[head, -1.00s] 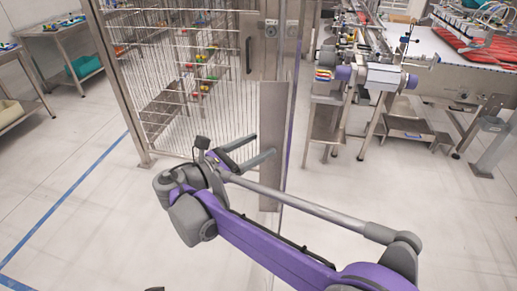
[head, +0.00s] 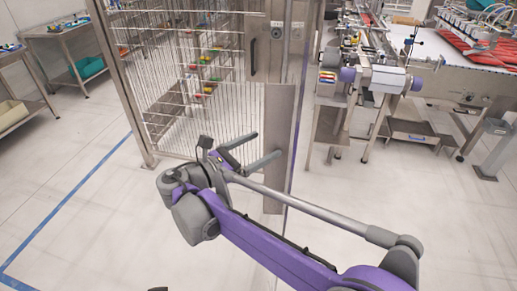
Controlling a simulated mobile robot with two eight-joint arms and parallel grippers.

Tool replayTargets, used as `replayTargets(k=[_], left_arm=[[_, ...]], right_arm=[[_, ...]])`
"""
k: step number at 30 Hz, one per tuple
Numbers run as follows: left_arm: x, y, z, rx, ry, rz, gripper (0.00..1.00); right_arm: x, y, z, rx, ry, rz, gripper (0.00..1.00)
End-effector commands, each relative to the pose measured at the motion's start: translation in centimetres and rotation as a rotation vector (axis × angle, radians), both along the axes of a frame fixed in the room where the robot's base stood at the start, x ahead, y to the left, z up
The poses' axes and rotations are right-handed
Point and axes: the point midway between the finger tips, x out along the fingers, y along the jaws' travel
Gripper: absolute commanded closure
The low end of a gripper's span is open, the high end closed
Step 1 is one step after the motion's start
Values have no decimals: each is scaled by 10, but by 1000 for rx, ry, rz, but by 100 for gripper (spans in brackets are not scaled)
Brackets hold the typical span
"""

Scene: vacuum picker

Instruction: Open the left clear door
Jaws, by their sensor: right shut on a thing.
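The left clear door is hard to make out because it is see-through. Its edge strip (head: 291,170) and a tall steel plate (head: 281,110) show in the middle of the head view. My right gripper (head: 262,148) reaches in from the right at the plate's lower left. Its two fingers point right and stand apart, holding the clear door between them. The exact contact is hard to see. A dark upright handle (head: 253,57) is on the frame above the gripper.
A wire-fenced steel cage (head: 190,85) with coloured items behind it stands at the back left. Steel tables (head: 63,40) stand far left. Machinery (head: 385,75) is at the back right. The pale floor around my arm is clear.

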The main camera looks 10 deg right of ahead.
Motion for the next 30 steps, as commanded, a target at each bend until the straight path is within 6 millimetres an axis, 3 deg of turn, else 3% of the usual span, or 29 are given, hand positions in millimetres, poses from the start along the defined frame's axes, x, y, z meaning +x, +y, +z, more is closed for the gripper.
replayTargets(k=[1,5,18,30], left_arm=[[0,0,0,0,0,0,49],[0,0,-2,0,1,0,49],[-2,0,-10,0,5,0,49],[-2,0,-11,0,5,0,49]], right_arm=[[7,3,4,-8,-5,23,14],[-1,15,4,-8,-6,23,14],[-56,82,3,-2,-10,2,14],[-66,93,4,-2,-10,-5,14]])
